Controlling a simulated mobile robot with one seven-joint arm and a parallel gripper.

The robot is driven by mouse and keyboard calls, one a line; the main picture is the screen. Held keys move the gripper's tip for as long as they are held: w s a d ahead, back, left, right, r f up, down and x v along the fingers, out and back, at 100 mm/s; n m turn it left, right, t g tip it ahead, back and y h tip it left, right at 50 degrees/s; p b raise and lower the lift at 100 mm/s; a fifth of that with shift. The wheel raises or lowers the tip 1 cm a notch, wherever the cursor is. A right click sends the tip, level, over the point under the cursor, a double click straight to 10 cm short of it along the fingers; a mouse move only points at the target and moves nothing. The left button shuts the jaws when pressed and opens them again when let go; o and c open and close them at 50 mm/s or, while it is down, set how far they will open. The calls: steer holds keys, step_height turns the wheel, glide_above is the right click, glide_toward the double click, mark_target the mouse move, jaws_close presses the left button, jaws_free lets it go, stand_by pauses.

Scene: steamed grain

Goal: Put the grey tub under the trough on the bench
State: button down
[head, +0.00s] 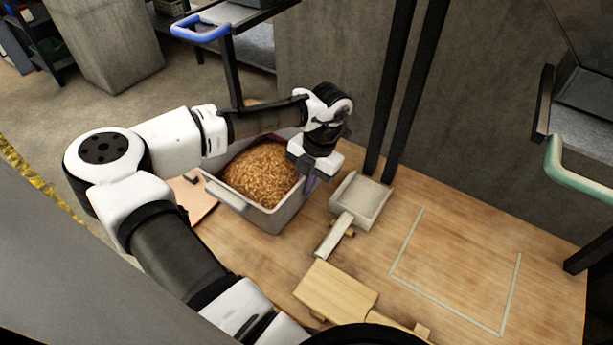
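The grey tub (272,217) stands upright on the wooden bench (260,262), filled with a heap of brown grain. My gripper (309,184) points down at the tub's right rim. Its fingers are small and partly hidden, so I cannot tell whether they are closed on the rim. My arm passes over the tub's far left side and hides part of its rim. A dark tray-like part with a green handle (580,172) is at the upper right; I cannot tell whether it is the trough.
A pale scoop (342,222) lies right of the tub. A wooden block (335,290) is in front. Dark posts (399,100) rise behind the scoop. A pale outlined rectangle (405,243) on the bench at right is empty. A blue-handled rack (200,30) stands behind.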

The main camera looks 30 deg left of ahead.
steer(key=shift+w+x, duration=0.2)
steer(key=shift+x, duration=0.7)
steer(key=shift+w+x, duration=0.15)
steer(key=shift+x, duration=0.75)
steer(key=shift+d+f, duration=0.1)
steer(key=shift+f, duration=0.05)
steer(key=c, duration=2)
jaws_free()
steer(key=shift+d+f, duration=0.1)
steer(key=shift+f, duration=0.05)
steer(key=o, duration=0.4)
steer(key=v, duration=1.2)
